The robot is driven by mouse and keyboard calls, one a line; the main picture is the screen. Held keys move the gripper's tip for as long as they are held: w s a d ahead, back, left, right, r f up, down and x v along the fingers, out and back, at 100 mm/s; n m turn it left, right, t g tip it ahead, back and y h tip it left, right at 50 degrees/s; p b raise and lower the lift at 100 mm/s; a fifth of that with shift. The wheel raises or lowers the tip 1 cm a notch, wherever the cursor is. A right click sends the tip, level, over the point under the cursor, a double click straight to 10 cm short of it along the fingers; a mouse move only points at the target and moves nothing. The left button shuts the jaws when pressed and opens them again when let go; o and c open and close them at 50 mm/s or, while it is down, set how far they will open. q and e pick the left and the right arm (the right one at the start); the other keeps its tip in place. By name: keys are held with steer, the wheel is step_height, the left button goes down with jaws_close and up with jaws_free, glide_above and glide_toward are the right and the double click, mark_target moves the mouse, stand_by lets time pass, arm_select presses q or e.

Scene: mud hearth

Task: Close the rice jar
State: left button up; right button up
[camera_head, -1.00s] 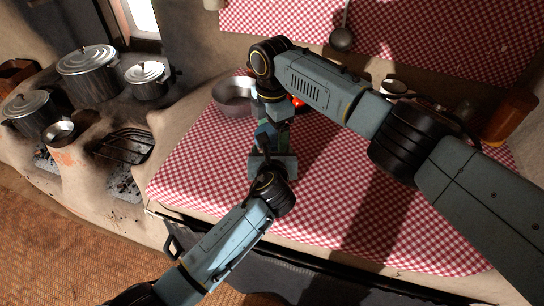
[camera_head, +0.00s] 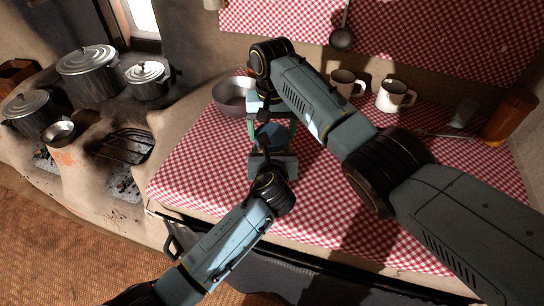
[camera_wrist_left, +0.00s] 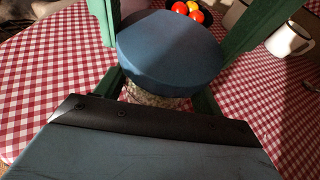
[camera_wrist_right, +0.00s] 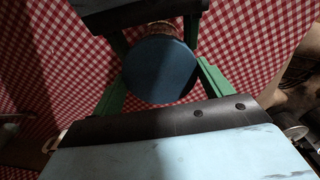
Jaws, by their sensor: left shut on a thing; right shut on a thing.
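The rice jar (camera_wrist_left: 155,97) stands on the checked cloth, its clear side with pale grains showing in the left wrist view. The round blue lid (camera_head: 271,136) sits on the jar's top and hides the rim; it also shows in the right wrist view (camera_wrist_right: 160,72). My left gripper (camera_wrist_left: 160,92) is shut on the jar from the front, one finger on each side below the lid. My right gripper (camera_wrist_right: 162,76) is shut on the lid from the far side, its green fingers on both edges. I cannot tell how tightly the lid is seated.
A grey metal bowl (camera_head: 233,97) stands just left of my right gripper. A dark bowl with red and orange produce (camera_wrist_left: 188,10) is behind the jar. Two white mugs (camera_head: 395,96) stand at the back right. The cloth's right part is mostly clear.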

steer(key=o, duration=1.1)
steer(key=shift+r, duration=2.3)
steer(key=n, duration=0.1)
steer(key=r+n, duration=0.2)
steer(key=shift+w+a, duration=0.3)
steer(key=shift+a, duration=0.05)
steer(key=shift+a+r+n+t, duration=0.1)
steer(key=shift+r+n+t, duration=0.25)
steer(key=shift+n, duration=0.35)
steer(key=n, duration=0.2)
steer(key=shift+s+r+n, duration=0.1)
steer(key=shift+r+n, duration=0.25)
steer(key=shift+n, duration=0.05)
steer(key=shift+s+d+n, duration=0.2)
steer(key=shift+d+n, duration=0.25)
steer(key=shift+n, duration=0.55)
